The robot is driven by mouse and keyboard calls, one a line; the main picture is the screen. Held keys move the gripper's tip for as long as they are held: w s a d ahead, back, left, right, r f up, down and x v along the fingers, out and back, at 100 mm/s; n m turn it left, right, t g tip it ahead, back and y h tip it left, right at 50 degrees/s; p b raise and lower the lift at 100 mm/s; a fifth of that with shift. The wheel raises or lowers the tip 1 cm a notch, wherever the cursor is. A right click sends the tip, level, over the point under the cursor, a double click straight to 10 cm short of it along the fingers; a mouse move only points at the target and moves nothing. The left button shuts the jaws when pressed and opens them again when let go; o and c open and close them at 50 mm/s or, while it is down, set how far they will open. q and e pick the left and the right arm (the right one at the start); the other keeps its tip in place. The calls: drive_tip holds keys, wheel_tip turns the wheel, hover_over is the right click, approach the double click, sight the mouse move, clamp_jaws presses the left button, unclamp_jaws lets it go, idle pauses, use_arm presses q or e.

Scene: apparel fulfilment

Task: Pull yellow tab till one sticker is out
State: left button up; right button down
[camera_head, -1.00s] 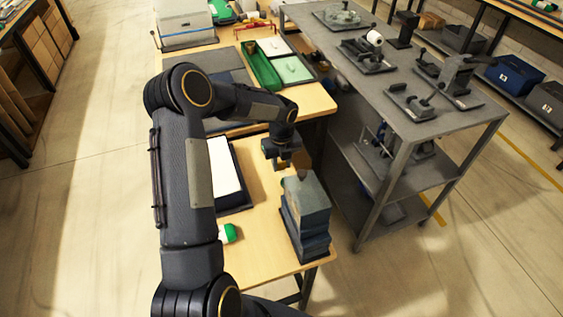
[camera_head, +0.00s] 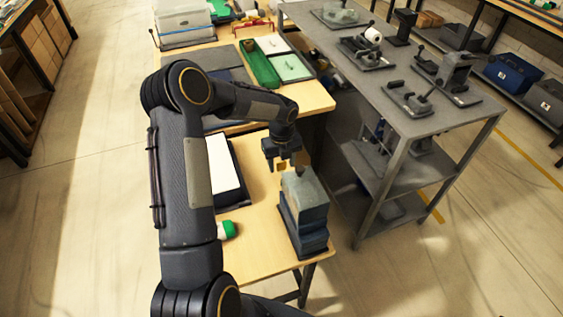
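A grey-blue block-like device (camera_head: 305,212), perhaps the sticker dispenser, stands on a dark base at the right edge of the near wooden table. My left gripper (camera_head: 281,167) points down just behind and left of its top. A small yellow-brown patch shows between and beside the fingers, perhaps the yellow tab. I cannot tell whether the fingers touch it, or whether they are open or shut. No sticker can be made out. My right gripper is not in view.
A white sheet on a dark pad (camera_head: 225,165) and a green-and-white item (camera_head: 228,230) lie on the near table (camera_head: 255,250), left of the device. Green trays (camera_head: 262,68) are farther back. A grey metal shelf cart (camera_head: 425,125) stands close on the right.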

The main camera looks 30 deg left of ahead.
use_arm(q)
wheel_tip(320, 180, up, 8)
drive_tip(key=shift+f+b, duration=0.15)
drive_tip(key=shift+b, duration=0.35)
idle(0.5)
drive_tip(key=s+d+r+n+t+h, duration=0.1)
drive_tip(key=s+d+r+n+t, duration=0.3)
drive_tip(key=s+r+n, duration=0.95)
drive_tip(key=s+d+f+n+h, duration=0.1)
drive_tip(key=s+d+n, duration=0.2)
drive_tip(key=s+n, duration=0.4)
drive_tip(key=s+d+f+n+t+h, duration=0.1)
drive_tip(key=s+d+n, duration=0.3)
drive_tip(key=s+n, duration=0.3)
drive_tip(key=shift+s+f+t+h, duration=0.2)
drive_tip(key=shift+s+t+h, duration=0.15)
drive_tip(key=shift+s, duration=0.35)
